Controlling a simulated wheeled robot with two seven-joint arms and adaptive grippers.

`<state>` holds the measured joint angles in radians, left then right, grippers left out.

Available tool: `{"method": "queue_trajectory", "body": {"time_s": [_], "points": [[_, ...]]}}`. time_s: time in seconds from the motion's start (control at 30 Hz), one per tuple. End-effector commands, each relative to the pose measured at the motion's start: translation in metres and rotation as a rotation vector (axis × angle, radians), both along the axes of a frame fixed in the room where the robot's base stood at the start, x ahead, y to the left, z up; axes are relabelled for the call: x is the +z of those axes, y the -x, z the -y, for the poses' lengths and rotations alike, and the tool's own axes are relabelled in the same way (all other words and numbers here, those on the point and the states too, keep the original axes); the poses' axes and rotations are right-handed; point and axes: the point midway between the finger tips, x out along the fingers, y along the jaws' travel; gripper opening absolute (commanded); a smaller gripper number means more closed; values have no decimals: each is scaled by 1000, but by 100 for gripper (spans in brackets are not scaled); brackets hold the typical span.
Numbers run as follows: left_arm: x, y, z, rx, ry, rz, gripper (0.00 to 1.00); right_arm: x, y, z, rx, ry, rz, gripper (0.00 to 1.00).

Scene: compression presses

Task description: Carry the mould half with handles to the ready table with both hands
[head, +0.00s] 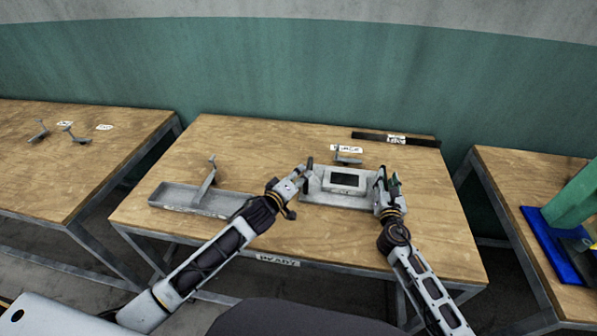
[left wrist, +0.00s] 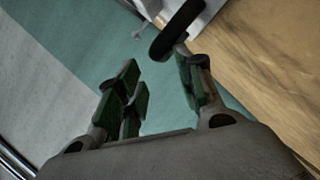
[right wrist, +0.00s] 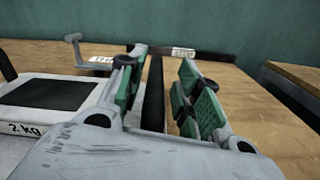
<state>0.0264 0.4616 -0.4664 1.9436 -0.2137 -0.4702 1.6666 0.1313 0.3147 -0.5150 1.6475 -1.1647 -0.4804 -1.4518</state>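The mould half (head: 345,180) is a light grey block with a dark rectangular recess and black upright handles at its left and right ends. It sits on the middle table (head: 270,150), whose front edge has a READY label (head: 278,260). In the right wrist view the mould half (right wrist: 50,97) reads "2 kg". My left gripper (head: 302,174) is open beside the left handle (head: 310,163); in the left wrist view this handle (left wrist: 178,30) lies just beyond the fingertips. My right gripper (head: 388,182) is open, with the right handle (right wrist: 153,95) between its fingers, apparently not clamped.
A shallow grey tray (head: 170,195) with an upright bracket lies left of the mould half. A small bracket (head: 347,158), labels and a dark bar (head: 370,136) lie behind it. Other tables stand left (head: 80,150) and right (head: 510,180), the right one holding blue and green parts.

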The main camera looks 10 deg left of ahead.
Motion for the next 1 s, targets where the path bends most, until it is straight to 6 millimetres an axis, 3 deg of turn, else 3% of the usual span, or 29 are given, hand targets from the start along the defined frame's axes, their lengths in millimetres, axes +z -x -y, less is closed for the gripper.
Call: {"method": "queue_trajectory", "body": {"time_s": [1.0], "points": [[0, 0, 0, 0, 0, 0, 37, 0, 97, 3, 1, 0, -1, 34]]}}
